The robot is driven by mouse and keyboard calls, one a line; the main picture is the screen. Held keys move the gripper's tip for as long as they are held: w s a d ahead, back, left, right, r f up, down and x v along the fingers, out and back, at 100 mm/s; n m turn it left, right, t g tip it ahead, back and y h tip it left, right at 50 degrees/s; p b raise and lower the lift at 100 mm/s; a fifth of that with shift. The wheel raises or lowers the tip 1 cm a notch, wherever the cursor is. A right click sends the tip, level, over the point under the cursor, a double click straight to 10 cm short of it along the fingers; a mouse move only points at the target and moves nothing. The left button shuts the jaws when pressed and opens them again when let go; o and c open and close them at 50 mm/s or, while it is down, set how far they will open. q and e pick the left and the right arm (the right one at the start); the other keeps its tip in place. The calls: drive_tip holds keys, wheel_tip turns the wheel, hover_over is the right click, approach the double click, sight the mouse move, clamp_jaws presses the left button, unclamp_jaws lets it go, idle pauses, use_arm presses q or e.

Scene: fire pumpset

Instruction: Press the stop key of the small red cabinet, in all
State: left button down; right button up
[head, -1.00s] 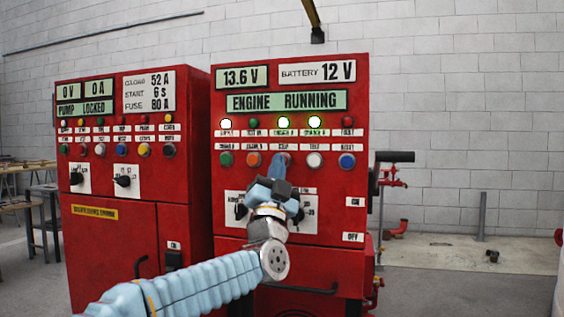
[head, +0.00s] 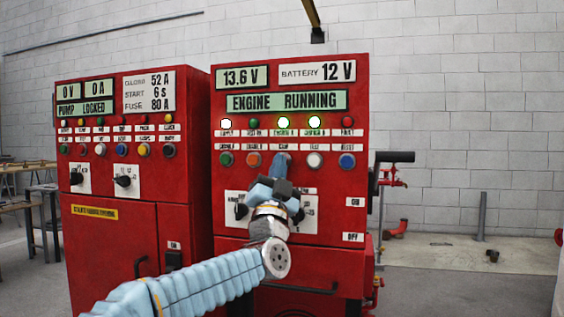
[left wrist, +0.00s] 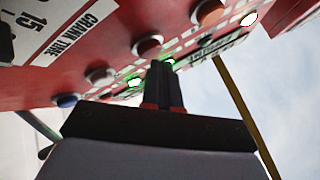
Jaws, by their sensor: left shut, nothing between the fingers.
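The small red cabinet (head: 350,215) stands at the right in the head view. Its display reads ENGINE RUNNING (head: 287,101), and a white lamp and two green lamps are lit. My left gripper (head: 282,161) is shut and empty in front of the middle of its lower key row, hiding the key there. In the left wrist view a red key (left wrist: 148,45), in that middle place, shows just beyond the shut fingertips (left wrist: 162,66). I cannot tell whether the fingertips touch it. My right gripper is not in view.
Green (head: 226,159) and orange (head: 254,159) keys sit left of my fingers, white (head: 315,160) and blue (head: 347,161) ones right. A larger red cabinet (head: 110,245) stands at the left.

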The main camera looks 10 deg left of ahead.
use_arm(q)
drive_tip(key=shift+w, duration=0.4)
idle(0.5)
idle(0.3)
drive_tip(key=shift+s+b, duration=0.7)
drive_tip(key=shift+s, duration=0.1)
